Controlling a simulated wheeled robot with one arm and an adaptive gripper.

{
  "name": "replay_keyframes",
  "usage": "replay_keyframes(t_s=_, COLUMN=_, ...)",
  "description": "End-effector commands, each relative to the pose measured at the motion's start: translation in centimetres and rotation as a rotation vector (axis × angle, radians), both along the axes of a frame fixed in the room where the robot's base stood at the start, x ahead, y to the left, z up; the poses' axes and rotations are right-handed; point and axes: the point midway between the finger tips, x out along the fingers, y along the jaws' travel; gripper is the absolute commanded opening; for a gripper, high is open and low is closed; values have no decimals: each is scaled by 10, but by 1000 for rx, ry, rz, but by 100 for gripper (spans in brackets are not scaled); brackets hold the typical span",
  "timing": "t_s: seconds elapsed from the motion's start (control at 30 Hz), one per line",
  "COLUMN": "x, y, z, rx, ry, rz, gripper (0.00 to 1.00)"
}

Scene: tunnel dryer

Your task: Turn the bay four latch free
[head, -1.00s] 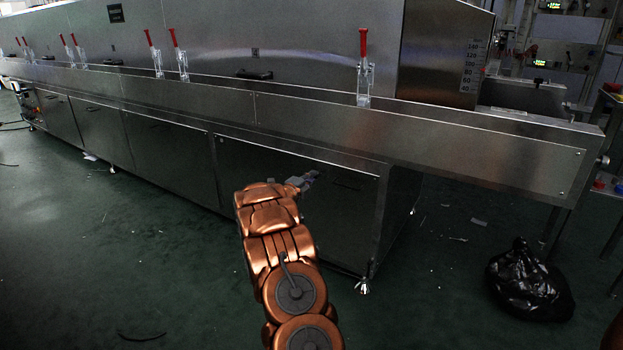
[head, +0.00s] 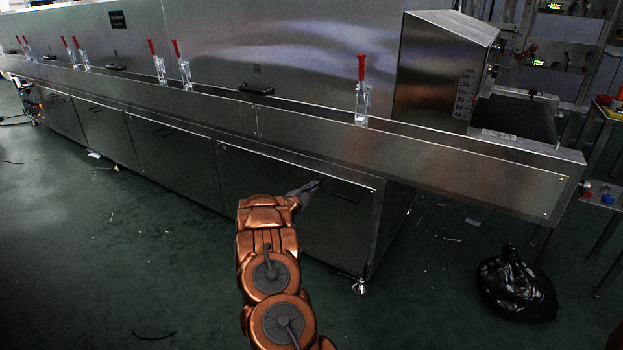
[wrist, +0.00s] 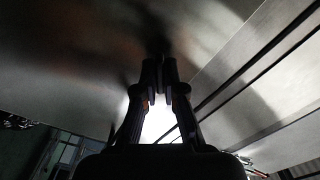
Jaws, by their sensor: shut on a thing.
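My gripper (head: 309,187) is at the front of the dryer's right lower panel (head: 285,200), near its upper edge. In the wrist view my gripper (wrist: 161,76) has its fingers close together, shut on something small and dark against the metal. It sits where a latch could be, but its shape and any bay number are too dark to make out. Which way it is turned cannot be told.
A dark recessed handle (head: 348,191) is on the same panel to the right. Red-handled clamps (head: 361,92) stand along the ledge above. A black bag (head: 515,285) lies on the floor at right. The green floor in front is mostly clear.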

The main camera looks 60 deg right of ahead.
Motion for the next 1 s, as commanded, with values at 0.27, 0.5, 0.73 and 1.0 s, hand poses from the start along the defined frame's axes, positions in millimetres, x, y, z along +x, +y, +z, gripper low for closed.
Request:
replay_keyframes(t_s=0.27, x=-1, y=1, z=4, rx=-8, ry=258, rz=-1, gripper=0)
replay_keyframes(t_s=0.5, x=0, y=0, z=3, rx=-19, ry=483, rz=0, gripper=0)
replay_keyframes(t_s=0.73, x=-1, y=0, z=0, rx=-26, ry=691, rz=0, gripper=0)
replay_keyframes(t_s=1.0, x=0, y=0, z=1, rx=-38, ry=876, rz=-1, gripper=0)
